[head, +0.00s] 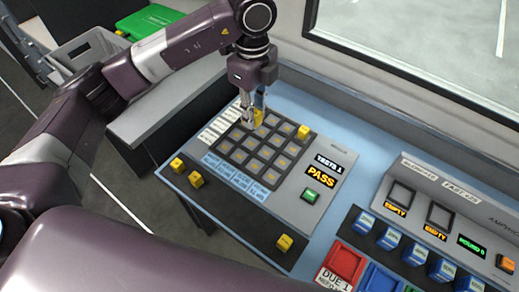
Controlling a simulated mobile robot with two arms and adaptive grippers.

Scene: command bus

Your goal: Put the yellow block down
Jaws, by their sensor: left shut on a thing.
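My left gripper (253,113) comes down over the far left corner of the dark grid of square cells (255,153) on the grey panel. It is shut on a yellow block (259,117), which is partly hidden by the fingers. The block is at or just above a cell; I cannot tell whether it touches. Another yellow block (303,132) sits at the grid's far right corner. Two yellow blocks (177,164) (196,179) stand on the dark strip in front of the grid, and one more (284,243) lies on its right end. My right gripper is not in view.
A green button (310,195) and a lit PASS display (321,176) are right of the grid. A console with blue blocks (389,238) and a red tray (343,262) stand further right. A grey crate (85,50) is at the back left.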

